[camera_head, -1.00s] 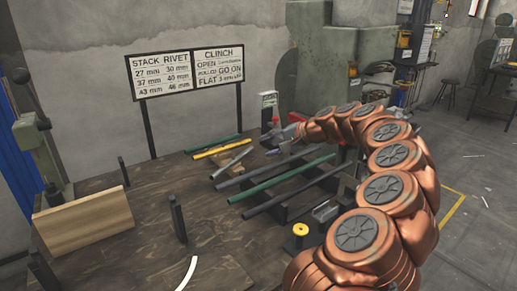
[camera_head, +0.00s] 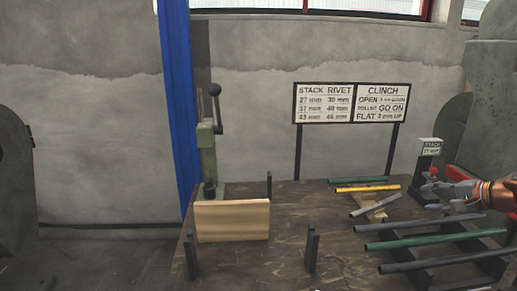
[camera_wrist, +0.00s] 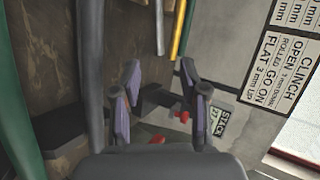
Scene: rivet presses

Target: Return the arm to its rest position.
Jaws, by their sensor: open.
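My gripper (camera_head: 447,189) is at the right side of the head view, above the back right of the workbench (camera_head: 340,265). It is close to a small sign reading STACK (camera_head: 432,147). Most of my copper arm is outside the head view. In the wrist view my gripper (camera_wrist: 160,88) has its purple-grey fingers spread apart, with nothing held between them. The STACK sign (camera_wrist: 219,122) shows just beyond the fingers, with red parts near it.
Dark and green rods (camera_head: 402,243) lie on supports at the bench's right. A yellow rod (camera_head: 367,188) lies behind them. A wooden board (camera_head: 232,221) and a green lever press (camera_head: 207,155) stand left. A large sign (camera_head: 351,103) stands behind the bench.

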